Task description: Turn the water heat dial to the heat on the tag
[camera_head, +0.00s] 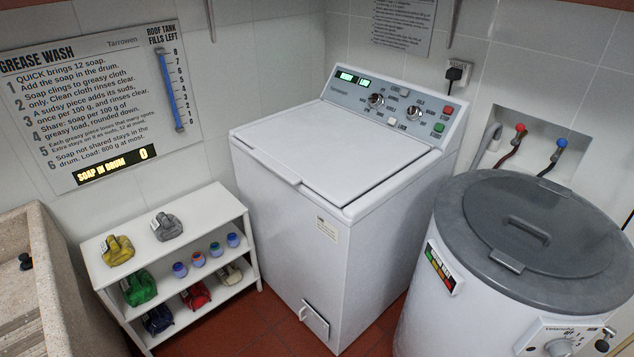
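A white top-loading washing machine (335,150) stands in the middle with its lid shut. Its sloped grey panel has a left dial (376,100) and a right dial (413,113), with small labels around them. I cannot read which dial is for water heat or where the pointers stand. A lit green display (353,78) is at the panel's left end. Folded cloth bundles lie on a white shelf unit, including a yellow one (117,251) and a grey one (166,227). Small pale tags seem to show on them, unreadable here. Neither gripper is in view.
A round grey-lidded drum machine (520,235) stands close on the right, with a knob (558,347) low on its front. A stone basin (40,235) is at the left. The white shelf (200,213) also holds small jars. Red tiled floor (275,322) shows between.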

